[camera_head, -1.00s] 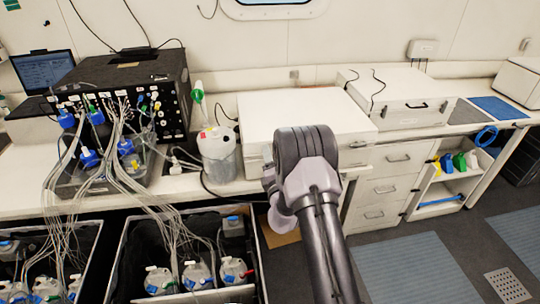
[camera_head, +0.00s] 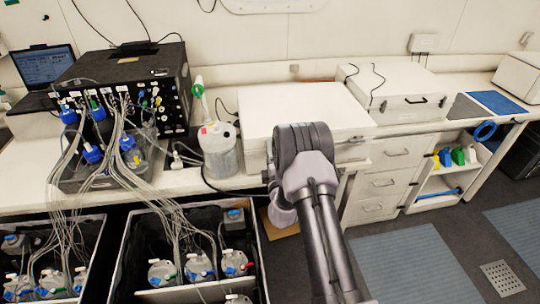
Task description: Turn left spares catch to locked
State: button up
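I cannot make out a labelled spares catch. A white case (camera_head: 300,103) lies shut on the bench in the middle; a small dark handle or fitting (camera_head: 356,139) shows at the right of its front. A second white case (camera_head: 400,84) lies shut to its right, with a dark handle (camera_head: 415,100) on its front. Small marks flank that handle, too small to tell which way any catch is turned. My dark and pale arm rises in front of the middle case and hides part of its front. My gripper's fingers do not show.
White drawers (camera_head: 385,183) and an open shelf (camera_head: 447,180) with coloured bottles stand under the bench. At left are a tubed black instrument (camera_head: 130,72), a clear jug (camera_head: 220,160) and open crates of bottles (camera_head: 262,270). Grey floor (camera_head: 365,235) is free at right.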

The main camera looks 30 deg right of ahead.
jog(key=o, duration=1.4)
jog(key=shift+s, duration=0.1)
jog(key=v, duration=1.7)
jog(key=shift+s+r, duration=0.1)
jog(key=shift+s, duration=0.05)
